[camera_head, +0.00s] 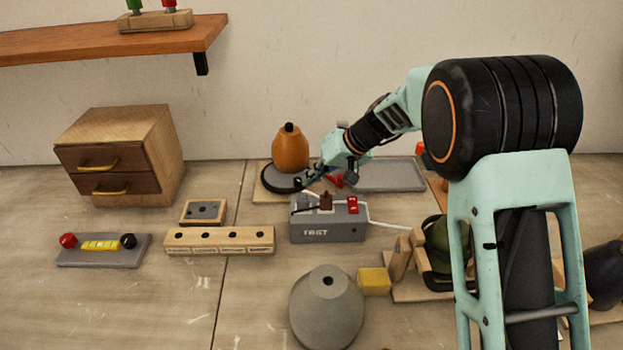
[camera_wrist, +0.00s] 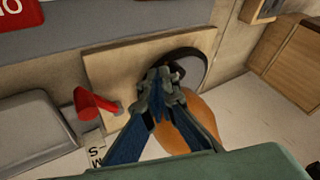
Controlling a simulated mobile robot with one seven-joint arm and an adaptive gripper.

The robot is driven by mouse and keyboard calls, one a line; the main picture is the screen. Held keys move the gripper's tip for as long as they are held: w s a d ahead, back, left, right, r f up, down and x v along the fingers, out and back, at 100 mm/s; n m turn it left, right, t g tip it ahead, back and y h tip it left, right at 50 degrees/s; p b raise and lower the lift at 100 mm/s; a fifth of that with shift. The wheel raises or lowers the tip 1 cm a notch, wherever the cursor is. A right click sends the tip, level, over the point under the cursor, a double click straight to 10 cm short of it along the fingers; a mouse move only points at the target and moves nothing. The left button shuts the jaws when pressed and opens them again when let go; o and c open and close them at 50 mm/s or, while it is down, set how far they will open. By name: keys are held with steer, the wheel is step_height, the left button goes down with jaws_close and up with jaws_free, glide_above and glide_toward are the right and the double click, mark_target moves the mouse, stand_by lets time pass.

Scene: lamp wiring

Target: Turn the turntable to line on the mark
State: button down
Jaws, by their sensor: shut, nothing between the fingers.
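The turntable (camera_head: 270,182) is a dark-rimmed grey disc on a pale wooden board (camera_head: 262,197) at the back of the table. An orange lamp body (camera_head: 290,152) with a black top stands upright on it. My gripper (camera_head: 304,181) is shut and empty at the right side of the disc, low beside the lamp body. In the wrist view my gripper (camera_wrist: 165,82) hides part of the turntable (camera_wrist: 203,62) and the orange body (camera_wrist: 202,112). I cannot tell whether the fingertips touch the disc. I cannot make out the line or the mark.
A red lever-like part (camera_wrist: 92,104) stands beside my gripper, on the board. A grey box marked TEST (camera_head: 328,232) is just in front. A grey tray (camera_head: 390,175) lies right. A drawer cabinet (camera_head: 120,155) stands left. A grey cone shade (camera_head: 326,308) is in front.

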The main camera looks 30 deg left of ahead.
mark_target(291, 190)
steer(key=shift+s, duration=0.15)
steer(key=shift+s+a+f+m+b, duration=0.1)
steer(key=shift+s+m+b, duration=0.15)
steer(key=shift+m+b, duration=0.2)
steer(key=shift+s+a+m+t+b, duration=0.25)
steer(key=shift+s+m+t+b, duration=0.25)
steer(key=shift+m, duration=0.1)
steer(key=shift+s+a+m+t+b, duration=0.25)
steer(key=shift+s+m+t+b, duration=0.15)
steer(key=shift+m+t, duration=0.15)
steer(key=shift+s+a, duration=0.1)
steer(key=shift+s, duration=0.05)
steer(key=shift+s+a, duration=0.2)
steer(key=shift+s, duration=0.05)
steer(key=shift+b, duration=0.3)
